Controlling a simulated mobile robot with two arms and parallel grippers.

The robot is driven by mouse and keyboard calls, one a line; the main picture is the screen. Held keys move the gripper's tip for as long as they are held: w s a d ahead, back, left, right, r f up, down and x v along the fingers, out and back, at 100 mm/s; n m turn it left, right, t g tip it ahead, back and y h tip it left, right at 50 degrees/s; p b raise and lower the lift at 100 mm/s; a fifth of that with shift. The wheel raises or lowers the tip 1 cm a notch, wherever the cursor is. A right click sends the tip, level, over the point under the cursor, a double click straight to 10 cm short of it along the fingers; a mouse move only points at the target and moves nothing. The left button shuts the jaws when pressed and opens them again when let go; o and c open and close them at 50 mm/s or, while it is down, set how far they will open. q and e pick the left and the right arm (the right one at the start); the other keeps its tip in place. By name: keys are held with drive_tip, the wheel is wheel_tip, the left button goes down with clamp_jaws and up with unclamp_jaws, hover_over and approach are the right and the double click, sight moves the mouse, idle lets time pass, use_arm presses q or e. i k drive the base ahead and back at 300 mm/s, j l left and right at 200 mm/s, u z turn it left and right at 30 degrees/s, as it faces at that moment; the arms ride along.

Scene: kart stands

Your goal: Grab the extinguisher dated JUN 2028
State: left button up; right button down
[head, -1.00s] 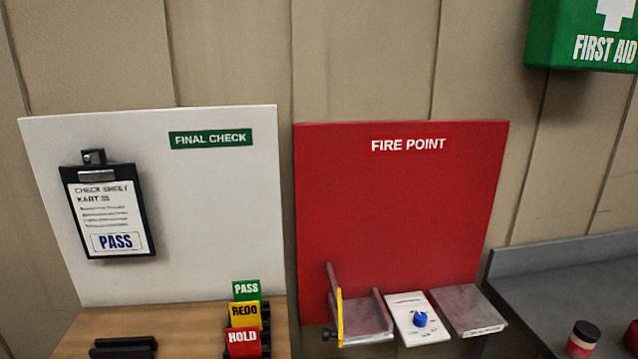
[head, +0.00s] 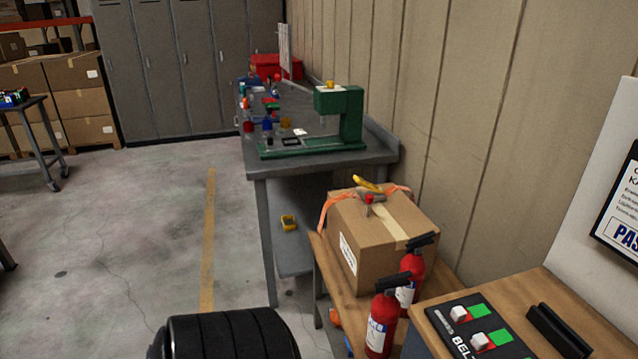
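Two red fire extinguishers with black tops stand at the lower right in the head view. The nearer extinguisher (head: 384,310) shows a white label with print too small to read. The farther extinguisher (head: 412,267) stands just behind it, to its right, and is partly covered by it. I cannot tell from here which one is dated JUN 2028. Neither of my grippers is in view.
A cardboard box (head: 372,245) stands on a low wooden shelf (head: 322,268) behind the extinguishers. A wooden bench (head: 545,290) with a switch panel (head: 462,336) is at right. A black ribbed cylinder (head: 230,335) is at bottom. The floor (head: 120,240) at left is open.

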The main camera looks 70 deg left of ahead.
sight(385, 311)
drive_tip(key=u, duration=1.55)
